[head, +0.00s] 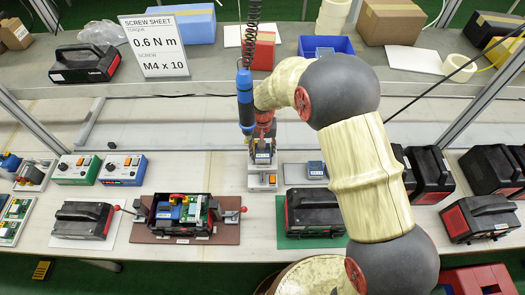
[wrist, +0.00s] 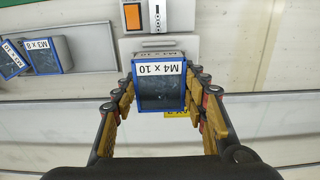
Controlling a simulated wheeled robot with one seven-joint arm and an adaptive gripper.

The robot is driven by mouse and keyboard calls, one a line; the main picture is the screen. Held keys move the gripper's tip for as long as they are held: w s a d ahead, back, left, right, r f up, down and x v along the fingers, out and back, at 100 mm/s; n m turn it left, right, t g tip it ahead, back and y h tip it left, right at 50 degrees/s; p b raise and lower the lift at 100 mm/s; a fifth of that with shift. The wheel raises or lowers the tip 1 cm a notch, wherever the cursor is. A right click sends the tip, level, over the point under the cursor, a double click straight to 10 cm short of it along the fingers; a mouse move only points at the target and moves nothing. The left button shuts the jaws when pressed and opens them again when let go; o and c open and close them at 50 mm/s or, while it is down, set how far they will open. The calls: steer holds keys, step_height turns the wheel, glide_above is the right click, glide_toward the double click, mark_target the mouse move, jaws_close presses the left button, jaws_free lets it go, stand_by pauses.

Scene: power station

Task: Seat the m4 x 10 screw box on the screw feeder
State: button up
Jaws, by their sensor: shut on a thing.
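The M4 x 10 screw box (wrist: 161,92), blue-rimmed with a white label and dark inside, is between the fingers of my gripper (wrist: 162,105), which is shut on it. In the head view the box (head: 263,157) shows just below my gripper (head: 264,138). The screw feeder (head: 262,181) is a pale unit with an orange switch, directly under and in front of the box. The feeder also shows at the top of the wrist view (wrist: 184,18). The box overlaps the feeder's body in both views; I cannot tell whether it is fully down on it.
Spare screw boxes, one marked M3 x 8 (wrist: 44,54), lie beside the feeder on a grey mat (head: 294,172). A blue screwdriver (head: 245,100) hangs close left of my gripper. An open device (head: 180,214) is in a fixture at front left. A sign (head: 154,45) reads M4 x 10.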

steer(key=shift+f, duration=0.6)
stand_by(0.5)
steer(key=o, duration=1.2)
steer(key=shift+o, duration=0.2)
step_height(320, 180, up, 12)
